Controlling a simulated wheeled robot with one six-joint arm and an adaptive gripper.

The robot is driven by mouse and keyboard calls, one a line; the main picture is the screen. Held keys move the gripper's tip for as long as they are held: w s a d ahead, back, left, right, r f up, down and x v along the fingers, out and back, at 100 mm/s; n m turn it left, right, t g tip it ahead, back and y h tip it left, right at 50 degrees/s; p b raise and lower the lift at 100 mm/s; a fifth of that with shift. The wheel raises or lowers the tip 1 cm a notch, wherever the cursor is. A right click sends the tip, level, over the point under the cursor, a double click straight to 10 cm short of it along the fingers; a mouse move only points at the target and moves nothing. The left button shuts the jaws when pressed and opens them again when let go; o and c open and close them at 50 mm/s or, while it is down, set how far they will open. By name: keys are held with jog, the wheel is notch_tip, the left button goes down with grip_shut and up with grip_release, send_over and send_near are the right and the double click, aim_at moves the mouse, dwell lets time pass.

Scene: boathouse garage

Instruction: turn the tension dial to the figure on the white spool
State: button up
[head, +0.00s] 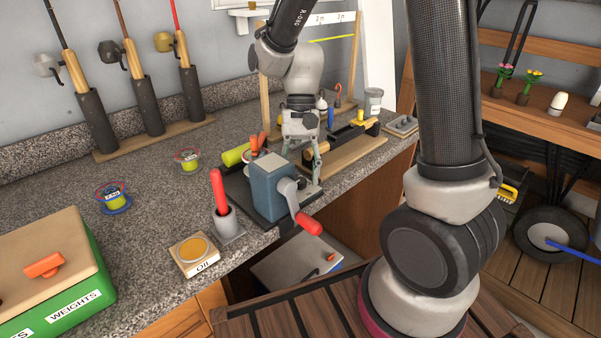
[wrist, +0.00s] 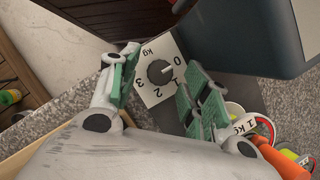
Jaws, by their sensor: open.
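The tension dial (wrist: 160,73) is a dark round knob on a white plate marked 0, 1, 2, 3 and kg. Its white pointer line points to the right in the wrist view, near the 0. My gripper (wrist: 157,88) is open, its green-padded fingers on either side of the dial, apart from the knob as far as I can tell. In the head view my gripper (head: 301,166) is just behind the blue winder box (head: 272,188), which hides the dial. A spool with a white face reading 1 KG (wrist: 241,124) lies beside the right finger, partly covered.
The winder's red-handled crank (head: 307,222) sticks out over the bench front. A red-handled tool in a grey cup (head: 226,216), an oil pad (head: 193,254), a 2 kg spool (head: 114,197) and another spool (head: 188,160) stand left. A green weights box (head: 84,285) is at lower left.

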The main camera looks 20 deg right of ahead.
jog(key=shift+s+f, duration=0.1)
jog(key=shift+f, duration=0.15)
jog(key=shift+c, duration=0.5)
jog(key=c, duration=0.9)
jog(key=m+y, duration=0.1)
jog(key=m, duration=0.1)
jog(key=m+t, duration=0.1)
jog(key=m, duration=0.2)
jog(key=shift+s+d+m+y, duration=0.15)
jog(key=shift+m+y, duration=0.15)
jog(key=shift+y, duration=0.1)
jog(key=m+t, duration=0.1)
jog(key=m, duration=0.2)
jog(key=m+t+y, duration=0.1)
jog(key=m, duration=0.1)
jog(key=shift+s+m, duration=0.15)
jog(key=shift+m, duration=0.25)
jog(key=shift+m+t, duration=0.3)
jog(key=shift+c, duration=0.2)
